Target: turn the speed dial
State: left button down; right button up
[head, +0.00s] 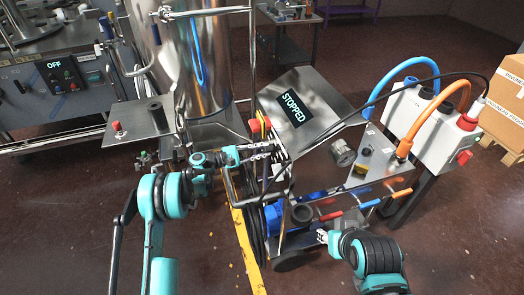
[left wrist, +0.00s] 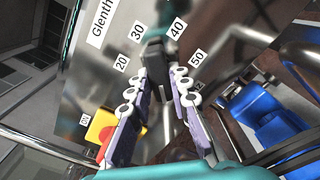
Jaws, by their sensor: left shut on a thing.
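The speed dial (left wrist: 156,52) is a dark knob in the left wrist view, on a metal panel (left wrist: 95,65) printed with 20, 30, 40 and 50 around it. Its top sits between the 30 and 40 marks; I cannot make out a pointer. My left gripper (left wrist: 160,75) is shut on the dial, one finger on each side. In the head view, my left gripper (head: 272,150) reaches the near side of the cart below the STOPPED screen (head: 293,108); the dial is hidden there. My right gripper (head: 322,236) is low by the cart, its fingers too small to read.
A red and yellow button (left wrist: 100,127) is near the left finger; it also shows in the head view (head: 260,125).

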pick_arm(q)
jog(key=m, duration=0.5)
jog(key=shift+m, duration=0.4)
jog(key=m, duration=0.5)
jog(key=shift+r, duration=0.1)
jog(key=m, duration=0.5)
jog(key=shift+m, duration=0.4)
jog(key=m, duration=0.4)
jog(key=shift+m, duration=0.3)
jog(key=c, duration=1.4)
grip_release()
jog(key=shift+r, duration=0.1)
